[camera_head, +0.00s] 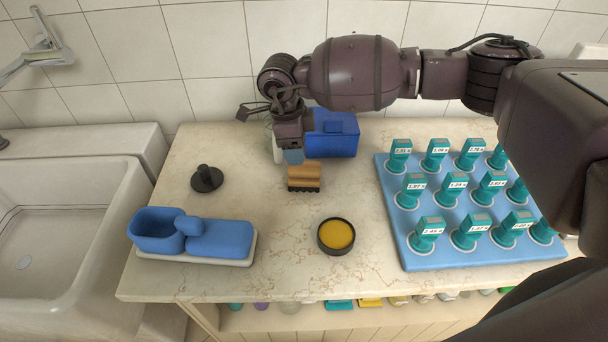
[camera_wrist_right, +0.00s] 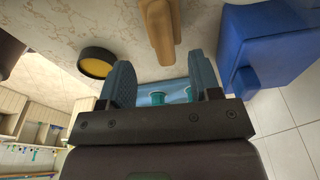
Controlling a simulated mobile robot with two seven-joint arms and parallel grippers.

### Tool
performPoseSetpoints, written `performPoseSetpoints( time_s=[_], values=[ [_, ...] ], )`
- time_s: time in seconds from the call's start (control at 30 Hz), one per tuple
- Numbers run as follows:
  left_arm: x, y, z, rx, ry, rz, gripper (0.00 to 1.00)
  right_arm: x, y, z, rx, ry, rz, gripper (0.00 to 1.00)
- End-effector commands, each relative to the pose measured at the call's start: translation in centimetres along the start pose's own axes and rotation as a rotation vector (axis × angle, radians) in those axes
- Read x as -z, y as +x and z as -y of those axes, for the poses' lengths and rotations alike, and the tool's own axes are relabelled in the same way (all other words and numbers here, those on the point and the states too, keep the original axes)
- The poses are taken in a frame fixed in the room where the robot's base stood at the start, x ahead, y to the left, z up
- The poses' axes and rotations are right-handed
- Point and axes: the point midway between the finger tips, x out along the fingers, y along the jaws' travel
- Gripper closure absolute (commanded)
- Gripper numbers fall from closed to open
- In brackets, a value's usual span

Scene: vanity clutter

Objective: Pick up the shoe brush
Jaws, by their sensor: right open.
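The shoe brush (camera_head: 304,177) lies on the marble counter, with a tan wooden back and dark bristles underneath. My right gripper (camera_head: 292,156) is just behind and above it in the head view. In the right wrist view the brush's wooden back (camera_wrist_right: 160,28) shows beyond the open fingers (camera_wrist_right: 163,84), with nothing between them. My left gripper is not in view.
A blue box (camera_head: 334,135) stands close behind the brush. A round tin of yellow polish (camera_head: 336,236) is in front. A black knobbed disc (camera_head: 206,179), a blue container set (camera_head: 220,238) and a blue board of teal stamps (camera_head: 393,210) flank it.

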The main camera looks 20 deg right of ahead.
Motion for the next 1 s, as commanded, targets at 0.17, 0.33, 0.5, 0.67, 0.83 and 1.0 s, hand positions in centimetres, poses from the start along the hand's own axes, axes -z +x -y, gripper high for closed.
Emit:
performPoseSetpoints(
  time_s=[0.17,0.33,0.5,0.67,0.83,1.0],
  values=[
    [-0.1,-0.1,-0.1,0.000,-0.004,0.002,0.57,0.1,1.2,0.1,0.001,0.001,0.001,0.43],
    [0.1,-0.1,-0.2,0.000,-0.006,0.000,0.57,0.5,2.6,0.1,-0.001,0.001,0.000,0.43],
    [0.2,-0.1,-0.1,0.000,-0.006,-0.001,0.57,0.9,5.0,0.2,-0.001,0.001,-0.001,0.43],
    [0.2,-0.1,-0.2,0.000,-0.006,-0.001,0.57,0.9,6.2,0.3,0.000,0.000,0.002,0.43],
    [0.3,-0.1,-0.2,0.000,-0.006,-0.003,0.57,0.9,6.2,0.3,0.001,0.000,0.002,0.43],
    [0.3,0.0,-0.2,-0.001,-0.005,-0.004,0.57,0.9,6.2,0.3,0.001,0.000,0.002,0.66]
  ],
)
